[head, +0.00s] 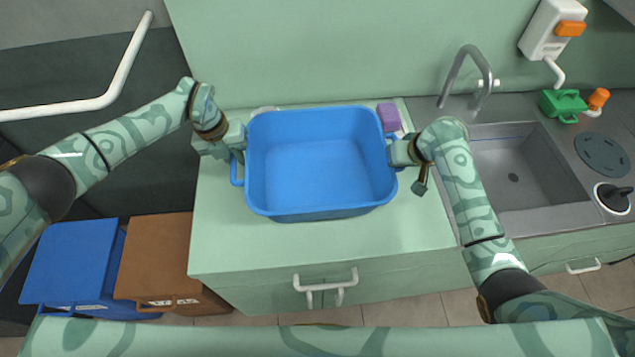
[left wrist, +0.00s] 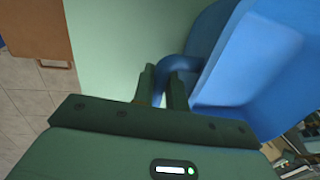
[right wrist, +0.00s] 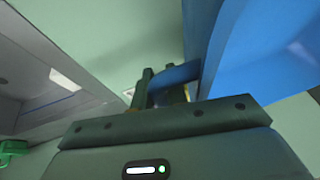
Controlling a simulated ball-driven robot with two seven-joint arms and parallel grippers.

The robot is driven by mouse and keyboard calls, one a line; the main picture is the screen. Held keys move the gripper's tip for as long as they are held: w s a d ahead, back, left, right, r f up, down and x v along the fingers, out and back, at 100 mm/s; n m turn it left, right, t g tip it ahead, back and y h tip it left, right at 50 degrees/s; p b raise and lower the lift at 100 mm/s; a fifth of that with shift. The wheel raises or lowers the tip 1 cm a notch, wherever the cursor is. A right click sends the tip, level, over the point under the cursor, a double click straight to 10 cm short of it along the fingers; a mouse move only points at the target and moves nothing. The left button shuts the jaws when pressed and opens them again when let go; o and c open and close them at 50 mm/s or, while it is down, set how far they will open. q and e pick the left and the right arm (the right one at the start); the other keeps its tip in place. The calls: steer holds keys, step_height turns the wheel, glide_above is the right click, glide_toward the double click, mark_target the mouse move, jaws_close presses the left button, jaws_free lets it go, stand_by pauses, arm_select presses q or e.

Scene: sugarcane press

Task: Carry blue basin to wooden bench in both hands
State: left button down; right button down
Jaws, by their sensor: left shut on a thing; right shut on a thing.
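The blue basin (head: 320,165) is empty and upright over the pale green counter; I cannot tell from the head view whether it touches the top. My left gripper (head: 238,150) is shut on the basin's left handle, and the left wrist view shows its fingers (left wrist: 163,88) around the blue loop (left wrist: 180,66). My right gripper (head: 391,152) is shut on the right handle, and the right wrist view shows its fingers (right wrist: 165,90) on that handle (right wrist: 176,76). No wooden bench is recognisable in view.
The green counter (head: 330,245) is clear in front of the basin. A purple block (head: 388,117) stands behind its right corner. A sink (head: 525,175) with a tap (head: 470,70) is at right. Blue (head: 72,265) and brown (head: 160,255) bins stand on the floor at left.

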arm_select(q)
steer(key=shift+f, duration=0.1)
arm_select(e)
steer(key=shift+f, duration=0.1)
